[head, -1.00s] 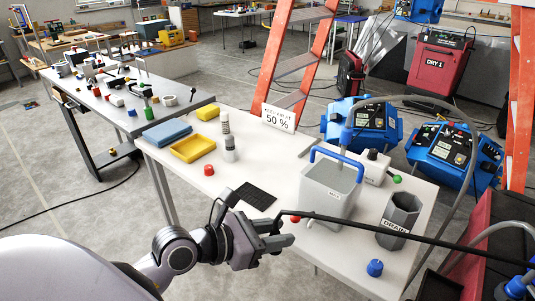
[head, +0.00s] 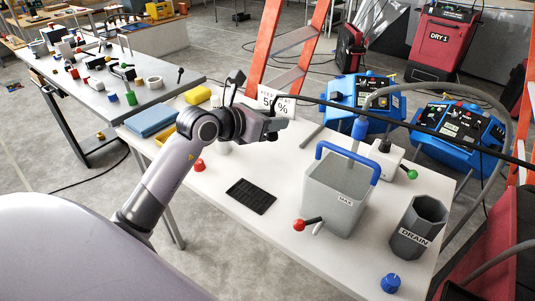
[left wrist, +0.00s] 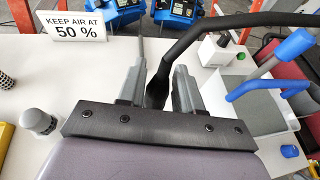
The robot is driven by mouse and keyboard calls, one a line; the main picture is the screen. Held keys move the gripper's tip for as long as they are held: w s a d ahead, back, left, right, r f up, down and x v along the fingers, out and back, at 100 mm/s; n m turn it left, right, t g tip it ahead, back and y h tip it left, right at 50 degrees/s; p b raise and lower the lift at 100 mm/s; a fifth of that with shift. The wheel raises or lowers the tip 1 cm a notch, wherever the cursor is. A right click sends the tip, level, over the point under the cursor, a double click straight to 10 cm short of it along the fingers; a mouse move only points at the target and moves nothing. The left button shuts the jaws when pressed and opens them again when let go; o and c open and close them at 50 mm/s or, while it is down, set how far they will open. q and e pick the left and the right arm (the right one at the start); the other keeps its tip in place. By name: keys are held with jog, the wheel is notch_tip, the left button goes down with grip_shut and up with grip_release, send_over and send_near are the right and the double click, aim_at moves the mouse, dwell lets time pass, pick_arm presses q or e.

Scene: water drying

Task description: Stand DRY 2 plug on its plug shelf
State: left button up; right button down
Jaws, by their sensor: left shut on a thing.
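My left gripper (head: 276,122) is above the back part of the white table, in front of the 50 % sign. In the left wrist view its two fingers (left wrist: 160,75) are shut on a black plug end (left wrist: 156,93). A thick black cable (left wrist: 215,28) runs from it to the right; in the head view the cable (head: 420,128) crosses above the grey bucket. No DRY 2 label can be read on the plug, and I cannot pick out its plug shelf. My right gripper is not in view.
The grey bucket (head: 335,200) with a blue handle and the DRAIN pot (head: 415,228) stand on the table's right half. A black mat (head: 250,195) lies mid-table. Blue machines (head: 460,130) and a red DRY 1 unit (head: 440,42) stand behind, beside an orange ladder (head: 270,48).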

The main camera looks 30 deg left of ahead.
pick_arm(q)
jog(key=w+a+r+n+y, duration=0.2)
jog(key=w+a+r, duration=0.3)
jog(key=a+r, duration=0.2)
send_over(261, 158)
jog(key=shift+y, duration=0.3)
notch_tip(261, 158, down, 20)
jog(key=shift+w+r+b, duration=0.1)
jog(key=shift+r+b, duration=0.05)
jog(key=shift+b, duration=0.3)
jog(key=o, duration=1)
jog(key=shift+o, duration=0.2)
